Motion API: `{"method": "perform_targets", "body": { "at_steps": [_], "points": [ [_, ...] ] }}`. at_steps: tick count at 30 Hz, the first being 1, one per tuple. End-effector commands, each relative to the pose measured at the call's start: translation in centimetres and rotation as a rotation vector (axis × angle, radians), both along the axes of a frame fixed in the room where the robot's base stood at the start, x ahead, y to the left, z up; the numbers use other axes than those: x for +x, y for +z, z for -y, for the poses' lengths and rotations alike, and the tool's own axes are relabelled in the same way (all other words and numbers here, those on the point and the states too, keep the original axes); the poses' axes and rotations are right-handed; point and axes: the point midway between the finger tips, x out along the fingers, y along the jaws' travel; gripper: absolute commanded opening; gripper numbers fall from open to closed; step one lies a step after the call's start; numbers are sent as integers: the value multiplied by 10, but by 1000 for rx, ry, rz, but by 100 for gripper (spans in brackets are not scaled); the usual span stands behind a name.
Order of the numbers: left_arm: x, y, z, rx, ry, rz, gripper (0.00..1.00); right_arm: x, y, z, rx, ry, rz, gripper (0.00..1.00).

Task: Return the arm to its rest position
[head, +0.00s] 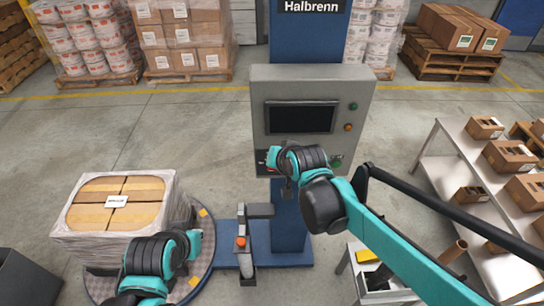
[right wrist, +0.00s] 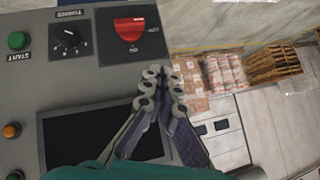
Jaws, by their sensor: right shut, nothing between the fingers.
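My right arm reaches in from the right in the head view. Its gripper (head: 288,188) is at the lower edge of the grey control box (head: 262,95). In the right wrist view the right gripper (right wrist: 157,76) is shut and empty, its fingertips together in front of the panel, near the red rotary switch (right wrist: 130,28) but apart from it as far as I can tell. My left arm is low at the left in the head view, beside the wrapped pallet load (head: 175,215); its fingers are not clear there.
The box has a dark screen (head: 302,118), a black knob (right wrist: 67,38) and a green start button (right wrist: 18,41). It stands on a blue column (head: 290,225). A shelf with open cartons (head: 440,140) is at the right.

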Motion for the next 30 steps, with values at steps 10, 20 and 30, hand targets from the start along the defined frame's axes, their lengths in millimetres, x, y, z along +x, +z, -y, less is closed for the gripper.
{"method": "perform_targets", "body": {
  "at_steps": [10,20,30],
  "points": [
    [0,-1,0,0,0,0,0,-1,-1,1,-2,-1,0,0],
    [0,-67,0,0,0,0,0,-94,-76,89,-170,-1,-59,0],
    [0,-120,0,0,0,0,0,-199,-170,155,-341,25,-153,0]
  ]
}}
